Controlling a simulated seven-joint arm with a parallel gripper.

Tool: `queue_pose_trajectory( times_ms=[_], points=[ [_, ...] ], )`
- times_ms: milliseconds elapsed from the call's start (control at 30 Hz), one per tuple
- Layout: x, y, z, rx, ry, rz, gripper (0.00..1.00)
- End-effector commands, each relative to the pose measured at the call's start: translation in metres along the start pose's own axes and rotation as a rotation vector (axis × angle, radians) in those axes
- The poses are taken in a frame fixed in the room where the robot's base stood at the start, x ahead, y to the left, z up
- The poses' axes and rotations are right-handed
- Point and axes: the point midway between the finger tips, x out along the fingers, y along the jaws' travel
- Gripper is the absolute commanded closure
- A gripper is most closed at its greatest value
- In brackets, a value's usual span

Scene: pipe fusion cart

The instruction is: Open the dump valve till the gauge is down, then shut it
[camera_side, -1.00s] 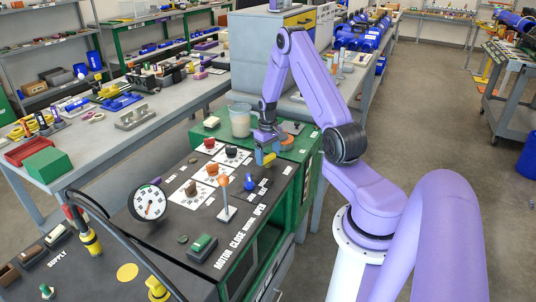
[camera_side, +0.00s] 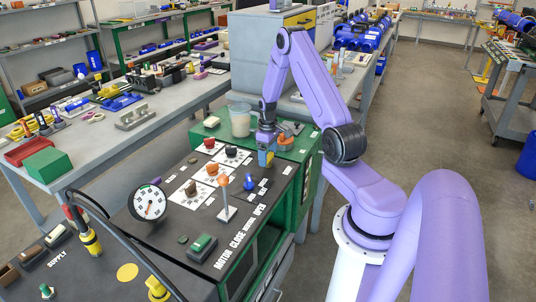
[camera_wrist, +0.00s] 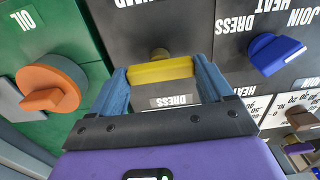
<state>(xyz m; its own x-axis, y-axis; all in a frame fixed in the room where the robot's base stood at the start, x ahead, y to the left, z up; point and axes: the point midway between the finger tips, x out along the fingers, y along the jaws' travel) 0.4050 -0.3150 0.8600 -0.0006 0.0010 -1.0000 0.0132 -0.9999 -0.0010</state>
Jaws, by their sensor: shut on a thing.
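My gripper (camera_wrist: 160,80) is shut on the handle. In the side view, my gripper (camera_side: 266,158) is low at the back right of the dark panel, and the fingers mostly hide the handle. The round white gauge (camera_side: 149,203) stands at the panel's left; its reddish needle shows, but the scale is too small to read.
A blue selector knob (camera_wrist: 275,53) is to the right of the handle, and an orange OIL knob (camera_wrist: 50,88) is to the left. In the side view, an orange-topped lever (camera_side: 226,196) stands up in front of my gripper. A clear beaker (camera_side: 240,120) is behind.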

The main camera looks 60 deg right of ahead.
Motion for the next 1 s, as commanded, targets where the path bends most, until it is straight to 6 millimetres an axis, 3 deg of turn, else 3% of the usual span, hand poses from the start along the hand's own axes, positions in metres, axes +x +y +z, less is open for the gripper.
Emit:
queue_pose_trajectory(
  times_ms=[100, 133, 200, 567, 1000],
  points=[
    [-0.001, 0.001, -0.002, -0.007, 0.004, 0.004, 0.51],
    [-0.001, 0.001, -0.002, -0.007, 0.004, 0.004, 0.14],
    [-0.001, 0.001, -0.002, -0.006, 0.004, 0.004, 0.00],
    [-0.010, 0.001, -0.001, -0.003, 0.003, 0.003, 0.00],
    [-0.094, 0.000, -0.002, -0.004, 0.006, 0.006, 0.00]
  ],
)
